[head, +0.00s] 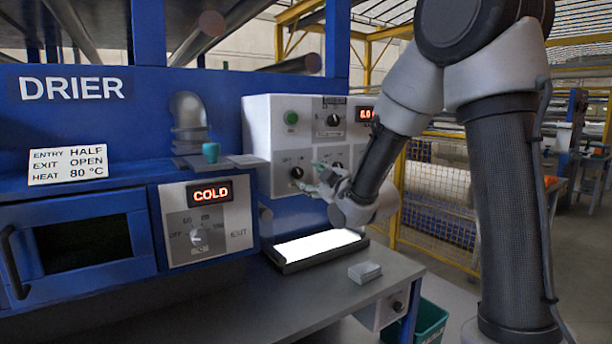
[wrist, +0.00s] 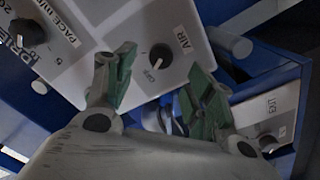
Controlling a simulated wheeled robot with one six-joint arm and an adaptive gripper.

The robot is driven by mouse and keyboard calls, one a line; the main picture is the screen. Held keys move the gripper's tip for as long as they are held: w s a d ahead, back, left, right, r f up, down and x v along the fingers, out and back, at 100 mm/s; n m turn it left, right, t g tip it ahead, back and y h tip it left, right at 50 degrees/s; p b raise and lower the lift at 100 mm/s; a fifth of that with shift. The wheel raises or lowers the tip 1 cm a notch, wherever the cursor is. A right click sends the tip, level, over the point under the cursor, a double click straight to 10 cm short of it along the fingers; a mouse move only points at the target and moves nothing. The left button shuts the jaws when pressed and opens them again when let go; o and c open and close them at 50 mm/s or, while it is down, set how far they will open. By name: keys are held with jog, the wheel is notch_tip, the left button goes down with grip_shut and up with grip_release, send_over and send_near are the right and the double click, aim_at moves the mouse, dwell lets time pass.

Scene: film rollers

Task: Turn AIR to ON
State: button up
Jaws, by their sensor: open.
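The AIR knob (wrist: 160,57) is a dark round knob on a light panel in the wrist view. Its AIR label is at its upper right, and small lettering that looks like OFF is just below it. The pale mark on the knob seems to face that lettering. My gripper (wrist: 165,78) is open, with its green-padded fingers on either side of the knob in the picture. I cannot tell whether they touch it. In the head view, my gripper (head: 328,180) is in front of the lower part of the white control box (head: 262,140). Which knob there is AIR is unclear.
Another dark knob (wrist: 25,32) is at the upper left of the wrist view. A labelled lower panel (wrist: 270,112) is at the right. Below my gripper in the head view are a bright tray (head: 272,262) and a small pale block (head: 365,271) on the grey table (head: 225,310).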

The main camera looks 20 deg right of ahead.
aim_at(300, 174)
jog(key=x, duration=0.6)
jog(key=shift+w+a, duration=0.15)
jog(key=shift+w, duration=0.15)
jog(key=shift+c, duration=0.3)
jog(key=c, duration=1)
